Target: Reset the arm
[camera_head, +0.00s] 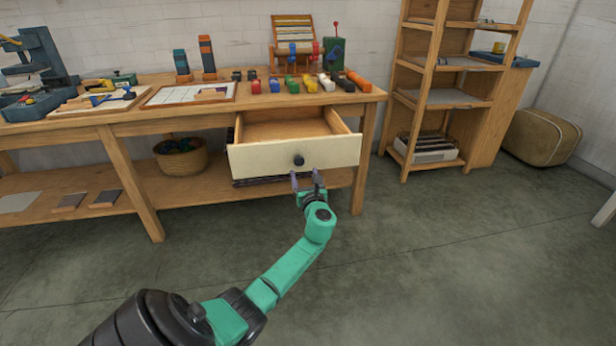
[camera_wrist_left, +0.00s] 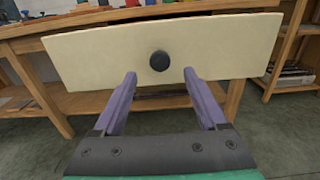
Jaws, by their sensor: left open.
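My left gripper (camera_head: 308,181) is at the end of the green arm, just in front of and below the drawer front. In the left wrist view its two purple fingers (camera_wrist_left: 160,82) stand apart with nothing between them. The drawer (camera_head: 293,157) is pulled out of the table and looks empty inside. Its round black knob (camera_head: 299,160) also shows in the left wrist view (camera_wrist_left: 159,60), a little beyond the fingertips, and they do not grip it. My right gripper is not in view.
The wooden workbench (camera_head: 113,130) holds several coloured skeins, a white board (camera_head: 190,95) and a loom-like frame (camera_head: 292,35). A basket (camera_head: 181,160) sits on its lower shelf. A shelf unit (camera_head: 409,60) and a tan case (camera_head: 541,137) stand at right. The floor (camera_head: 430,260) in front is clear.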

